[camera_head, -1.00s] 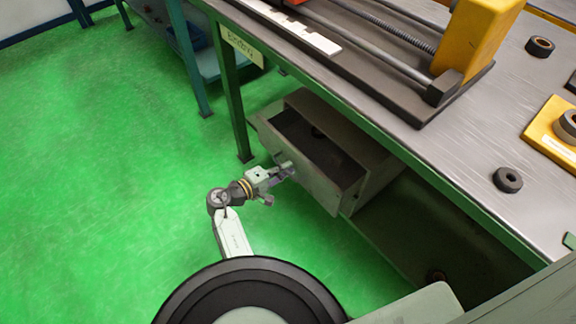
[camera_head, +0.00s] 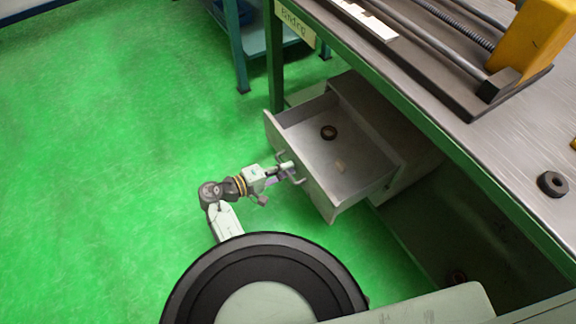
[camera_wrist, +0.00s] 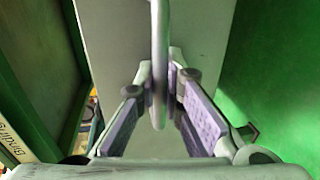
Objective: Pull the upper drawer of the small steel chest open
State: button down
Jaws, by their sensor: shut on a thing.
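The small steel chest (camera_head: 405,178) stands under the workbench. Its upper drawer (camera_head: 318,181) is pulled well out, and its inside shows. My gripper (camera_head: 292,172) is at the drawer front, shut on the bar handle. In the wrist view the handle (camera_wrist: 160,50) runs upright between the two purple-padded fingers (camera_wrist: 161,95), with the grey drawer front behind it.
The metal workbench (camera_head: 470,150) overhangs the chest on the right, with a yellow-ended machine (camera_head: 545,35) on it. A black ring (camera_head: 552,184) lies near its edge. A green table leg (camera_head: 275,75) stands behind the drawer. Green floor (camera_head: 110,150) is clear to the left.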

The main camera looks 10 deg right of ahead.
jog(key=c, duration=2)
grip_release()
jog(key=shift+o, duration=0.2)
jog(key=shift+a, duration=0.1)
jog(key=v, duration=1.2)
